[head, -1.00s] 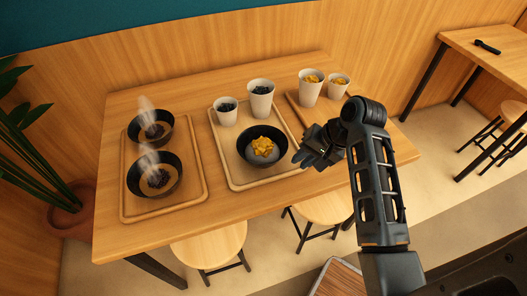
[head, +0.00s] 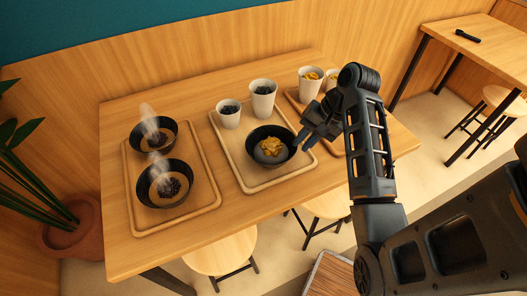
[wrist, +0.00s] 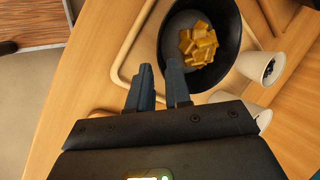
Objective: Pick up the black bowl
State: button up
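A black bowl (head: 270,147) with yellow cubes in it stands on the middle wooden tray (head: 262,185); it also shows in the wrist view (wrist: 232,62). My gripper (head: 306,136) is at the right side of this bowl in the head view. In the wrist view my gripper (wrist: 161,78) has its two fingers apart with nothing held between them. One fingertip overlaps the bowl's rim and the other lies outside it. I cannot tell whether they touch.
Two white cups of dark beans, (head: 229,115) and (head: 263,98), stand behind the middle bowl. Cups with yellow pieces (head: 309,84) stand on a right tray (head: 296,98), partly behind my arm. Stools (head: 222,254) are at the table's front. A plant (head: 70,230) is at left.

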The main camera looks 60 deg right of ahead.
aim_at(290, 155)
jog(key=x, duration=0.7)
jog(key=shift+w+d+f, duration=0.15)
jog(key=shift+f, duration=0.1)
grip_shut()
